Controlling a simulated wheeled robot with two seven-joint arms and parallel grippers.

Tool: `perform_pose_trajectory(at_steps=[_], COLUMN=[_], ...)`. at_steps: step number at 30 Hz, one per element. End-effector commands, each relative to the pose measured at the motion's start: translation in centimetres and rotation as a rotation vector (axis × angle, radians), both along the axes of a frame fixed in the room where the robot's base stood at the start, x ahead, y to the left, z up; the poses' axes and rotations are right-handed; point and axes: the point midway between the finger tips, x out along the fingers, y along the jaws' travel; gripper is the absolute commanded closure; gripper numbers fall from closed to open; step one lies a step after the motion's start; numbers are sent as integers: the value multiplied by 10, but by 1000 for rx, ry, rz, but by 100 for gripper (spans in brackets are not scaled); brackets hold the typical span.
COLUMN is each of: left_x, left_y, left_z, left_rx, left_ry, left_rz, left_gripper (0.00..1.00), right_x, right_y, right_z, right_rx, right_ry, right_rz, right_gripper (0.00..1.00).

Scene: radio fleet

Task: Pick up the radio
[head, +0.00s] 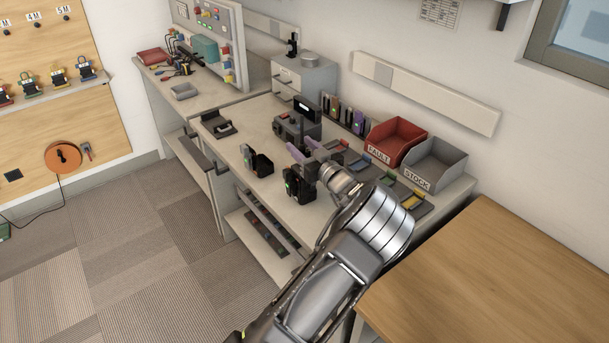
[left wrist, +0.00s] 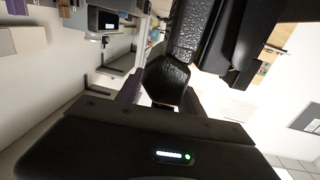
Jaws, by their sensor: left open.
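A black radio (left wrist: 165,78) with a textured body shows between my left gripper's fingers in the left wrist view. A dark unit with a small green light (left wrist: 170,156) fills the front of that view; where it and the radio meet is hard to tell. In the head view the black unit with the green light (head: 298,188) stands on the workbench under my gripper. My left gripper (head: 304,149) has purple fingers, which are open and lie one on each side of the black radio in the wrist view. Whether they touch it cannot be told. My right gripper is out of view.
Another black holder (head: 258,162) stands on the bench (head: 233,148) to the left. A grey device (head: 297,128) is behind. A red FAULT bin (head: 397,138) and a grey STOCK bin (head: 434,163) stand at the right. A wooden table (head: 500,285) is at front right.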

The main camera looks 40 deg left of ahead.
Motion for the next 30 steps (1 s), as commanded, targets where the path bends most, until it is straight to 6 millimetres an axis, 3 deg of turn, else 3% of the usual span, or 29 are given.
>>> perform_pose_trajectory(at_steps=[14,30], left_x=[0,0], left_y=[0,0], left_z=[0,0], left_rx=[0,0], left_ry=[0,0], left_rz=[0,0], left_gripper=[55,100], right_x=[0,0], right_y=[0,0], right_z=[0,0], right_rx=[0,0], right_ry=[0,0], right_rz=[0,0], right_gripper=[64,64])
